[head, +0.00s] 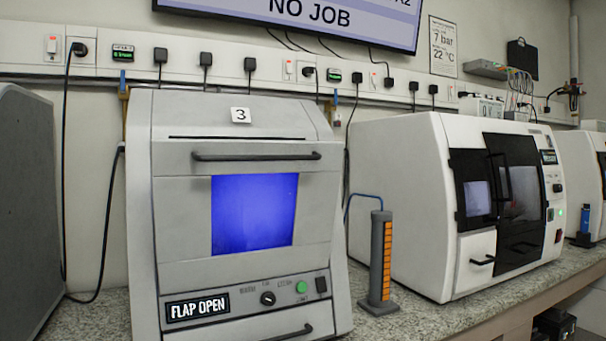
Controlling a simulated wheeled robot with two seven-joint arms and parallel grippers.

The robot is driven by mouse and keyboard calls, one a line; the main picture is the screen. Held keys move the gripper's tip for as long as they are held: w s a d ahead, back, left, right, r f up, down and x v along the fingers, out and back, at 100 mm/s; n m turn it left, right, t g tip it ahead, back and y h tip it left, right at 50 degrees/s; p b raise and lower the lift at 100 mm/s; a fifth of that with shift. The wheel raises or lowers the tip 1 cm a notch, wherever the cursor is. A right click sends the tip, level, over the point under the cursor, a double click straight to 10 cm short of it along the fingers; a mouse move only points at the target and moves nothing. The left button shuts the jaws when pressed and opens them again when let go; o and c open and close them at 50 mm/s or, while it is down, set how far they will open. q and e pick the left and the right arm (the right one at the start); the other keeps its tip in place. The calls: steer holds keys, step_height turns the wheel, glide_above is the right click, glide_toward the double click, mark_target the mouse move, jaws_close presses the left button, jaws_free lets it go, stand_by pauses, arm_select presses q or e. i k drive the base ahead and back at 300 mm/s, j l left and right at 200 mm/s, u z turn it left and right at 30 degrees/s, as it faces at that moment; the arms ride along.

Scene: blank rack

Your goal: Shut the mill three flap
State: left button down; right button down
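Mill three (140,200) is the light grey machine left of centre, marked by a white label "3" (241,115). A small black display (197,307) low on its front reads "FLAP OPEN". A dark bar handle (256,156) runs across the upper front panel. Below it a square area (254,213) glows blue; whether this is an open gap or a window, I cannot tell. A second dark handle (290,333) shows at the bottom edge, partly cut off. Neither of my grippers is in view.
A grey post with orange blocks (381,262) stands right of mill three on the speckled worktop (420,318). A white machine with a black door (400,200) stands further right. A dark grey cabinet (30,200) is at the left. Cables hang behind.

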mark_target(280, 222)
steer(key=l+z, duration=0.3)
steer(key=l, duration=1.1)
steer(key=i, duration=0.05)
